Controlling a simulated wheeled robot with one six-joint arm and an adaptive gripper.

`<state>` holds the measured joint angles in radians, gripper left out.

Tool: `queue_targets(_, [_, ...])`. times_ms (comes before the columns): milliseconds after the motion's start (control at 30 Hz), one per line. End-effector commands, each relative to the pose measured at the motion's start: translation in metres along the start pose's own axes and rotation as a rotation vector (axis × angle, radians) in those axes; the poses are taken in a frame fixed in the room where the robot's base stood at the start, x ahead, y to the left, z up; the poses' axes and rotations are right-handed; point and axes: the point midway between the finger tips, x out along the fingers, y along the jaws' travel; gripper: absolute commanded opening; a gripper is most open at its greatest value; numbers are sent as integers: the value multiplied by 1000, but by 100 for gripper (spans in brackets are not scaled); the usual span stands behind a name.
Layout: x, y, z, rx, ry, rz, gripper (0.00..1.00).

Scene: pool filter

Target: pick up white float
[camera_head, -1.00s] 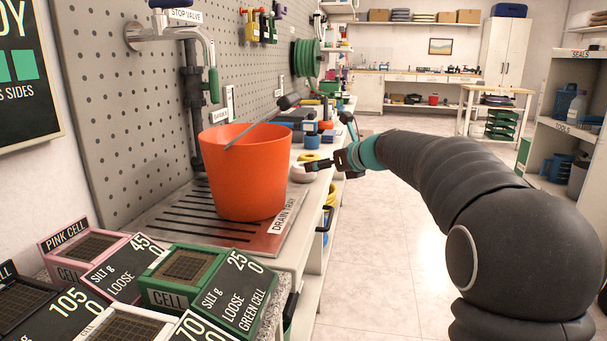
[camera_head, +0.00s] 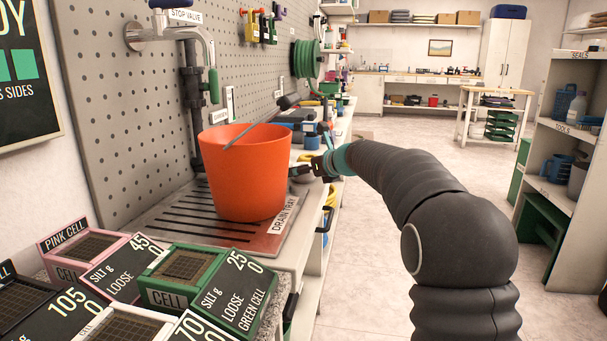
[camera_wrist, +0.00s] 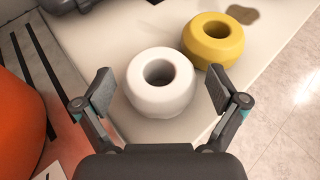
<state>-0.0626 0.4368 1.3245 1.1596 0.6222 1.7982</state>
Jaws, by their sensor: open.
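The white float (camera_wrist: 161,98) is a thick ring with a round hole, lying on the pale bench top in the wrist view. My gripper (camera_wrist: 160,92) is open, with one finger on each side of the white float and visible gaps to it. I cannot tell how far above the bench the fingertips are. In the head view my gripper (camera_head: 302,171) is at the bench edge, right of the orange bucket, and the float is mostly hidden there.
A yellow float (camera_wrist: 213,40) lies close behind the white one, to its right. The orange bucket (camera_head: 247,175) stands on the drain tray (camera_head: 152,222) to the left. Tools crowd the bench further back. Open floor (camera_head: 385,270) lies to the right.

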Motion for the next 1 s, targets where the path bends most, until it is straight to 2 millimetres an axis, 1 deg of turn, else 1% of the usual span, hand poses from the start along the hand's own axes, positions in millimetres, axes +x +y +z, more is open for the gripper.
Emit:
queue_targets(33, [0, 0, 0, 0, 0, 0, 96])
queue_targets(67, [0, 0, 0, 0, 0, 0, 91])
queue_targets(100, [0, 0, 0, 0, 0, 0, 81])
queue_targets(167, [0, 0, 0, 0, 0, 0, 66])
queue_targets(200, [0, 0, 0, 0, 0, 0, 56])
queue_targets(267, [0, 0, 0, 0, 0, 0, 41])
queue_targets(300, [0, 0, 0, 0, 0, 0, 40])
queue_targets(667, [-1, 0, 2, 0, 0, 0, 39])
queue_targets(867, [-8, 0, 18, -1, -1, 1, 39])
queue_targets(1000, [-16, 0, 39, -3, -2, 0, 39])
